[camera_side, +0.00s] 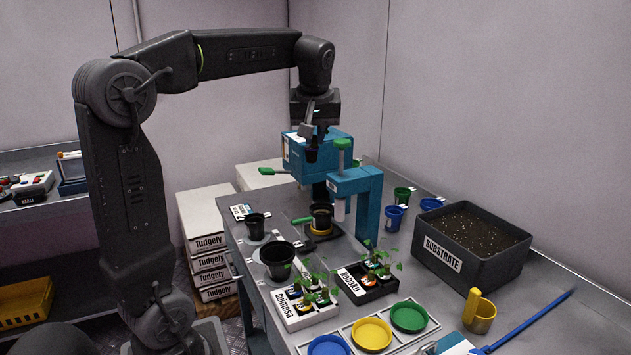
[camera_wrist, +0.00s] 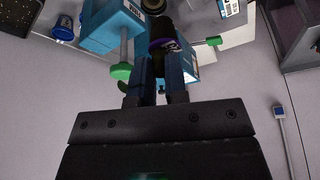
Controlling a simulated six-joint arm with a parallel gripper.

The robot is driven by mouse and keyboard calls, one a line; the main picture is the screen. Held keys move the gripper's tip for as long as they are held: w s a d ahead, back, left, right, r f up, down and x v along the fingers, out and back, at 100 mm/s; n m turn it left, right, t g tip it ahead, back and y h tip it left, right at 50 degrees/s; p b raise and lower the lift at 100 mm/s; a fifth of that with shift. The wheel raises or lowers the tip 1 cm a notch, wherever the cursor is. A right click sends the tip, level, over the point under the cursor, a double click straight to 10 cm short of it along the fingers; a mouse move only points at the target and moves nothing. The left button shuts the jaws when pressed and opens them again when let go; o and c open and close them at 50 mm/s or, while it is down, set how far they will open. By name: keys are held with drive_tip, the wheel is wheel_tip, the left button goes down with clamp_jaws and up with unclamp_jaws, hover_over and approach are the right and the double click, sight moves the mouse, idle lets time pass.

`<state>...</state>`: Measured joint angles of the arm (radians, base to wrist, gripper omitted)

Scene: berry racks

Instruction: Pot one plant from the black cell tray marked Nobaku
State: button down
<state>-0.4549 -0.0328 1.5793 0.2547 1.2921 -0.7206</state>
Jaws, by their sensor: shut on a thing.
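The black cell tray (camera_side: 376,292) marked Nobaku stands on the bench with several small green seedlings (camera_side: 380,262). A black pot (camera_side: 321,214) sits on a yellow base under the blue press (camera_side: 357,183), which has a green knob (camera_side: 342,145). My gripper (camera_side: 312,155) is at the blue housing behind the press, high above the trays. In the wrist view my gripper (camera_wrist: 156,92) is shut on a dark rounded thing with a purple band (camera_wrist: 162,40); what it is I cannot tell. The side view hides it.
A white Guimosa tray (camera_side: 305,314) and a large black pot (camera_side: 280,260) stand left of the Nobaku tray. The substrate bin (camera_side: 450,262) is at right.

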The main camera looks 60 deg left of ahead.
sight(315, 136)
wheel_tip(315, 136, up, 6)
drive_tip(key=shift+w+a, duration=0.1)
drive_tip(key=shift+w, duration=0.05)
drive_tip(key=w+a+m+t+h, duration=0.2)
drive_tip(key=w+a+m+h, duration=0.2)
drive_tip(key=w+a+m, duration=0.65)
drive_tip(key=shift+m, duration=0.65)
drive_tip(key=f, duration=0.9)
drive_tip(key=s+a+f, duration=0.1)
drive_tip(key=f, duration=0.9)
drive_tip(key=s+a+f, duration=0.1)
drive_tip(key=f, duration=0.9)
drive_tip(key=shift+t, duration=0.3)
drive_tip(key=c, duration=1.4)
unclamp_jaws()
drive_tip(key=shift+r, duration=0.15)
